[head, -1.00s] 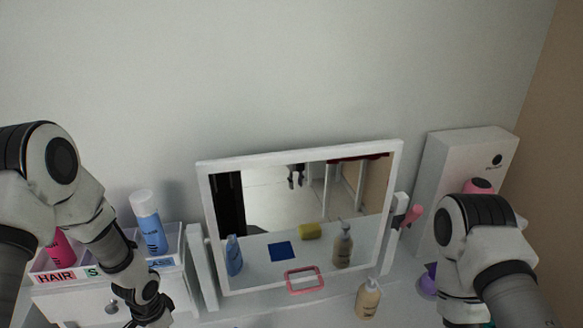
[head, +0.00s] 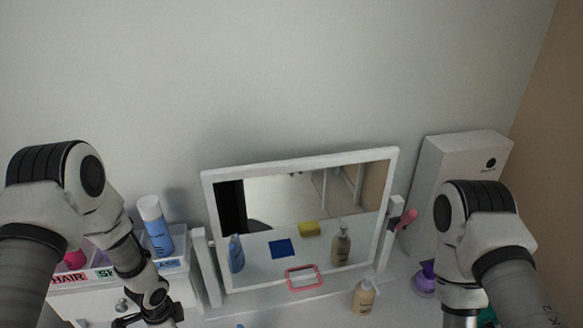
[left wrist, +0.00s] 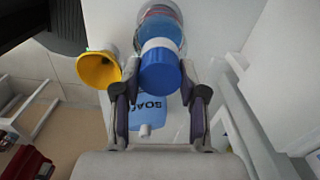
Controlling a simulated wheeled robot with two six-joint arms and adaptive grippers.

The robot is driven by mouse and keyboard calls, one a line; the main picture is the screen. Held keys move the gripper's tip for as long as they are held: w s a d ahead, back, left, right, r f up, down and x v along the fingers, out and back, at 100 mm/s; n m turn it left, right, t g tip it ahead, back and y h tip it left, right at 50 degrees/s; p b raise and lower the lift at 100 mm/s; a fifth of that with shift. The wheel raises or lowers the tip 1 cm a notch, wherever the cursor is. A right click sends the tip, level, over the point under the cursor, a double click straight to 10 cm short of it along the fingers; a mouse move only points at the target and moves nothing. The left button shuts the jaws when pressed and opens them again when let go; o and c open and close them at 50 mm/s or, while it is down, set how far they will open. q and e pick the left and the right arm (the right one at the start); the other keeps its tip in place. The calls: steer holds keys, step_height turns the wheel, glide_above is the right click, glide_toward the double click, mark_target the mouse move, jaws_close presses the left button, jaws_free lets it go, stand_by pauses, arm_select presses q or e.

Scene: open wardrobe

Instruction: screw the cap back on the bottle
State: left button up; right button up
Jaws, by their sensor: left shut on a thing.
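In the left wrist view a blue cap (left wrist: 160,76) with a white band (left wrist: 159,45) sits between the fingers of my left gripper (left wrist: 160,82), which is shut on it. Directly behind it is a clear bottle (left wrist: 163,22) with blue and pinkish contents. The cap lines up with the bottle, but I cannot tell whether it sits on the neck or only in front of it. In the head view my left arm reaches down at the lower left and its fingertips are cut off by the bottom edge. My right gripper is out of view.
A yellow funnel (left wrist: 98,69) stands left of the bottle, and a blue SOAP pack (left wrist: 150,108) lies below the cap. In the head view are a framed mirror (head: 204,192), a beige pump bottle (head: 364,297), a blue spray can (head: 155,228) in a labelled tray and a white box (head: 455,170).

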arm_select(q)
steer(key=shift+m, duration=0.3)
steer(key=o, duration=1.3)
steer(key=shift+c, duration=0.4)
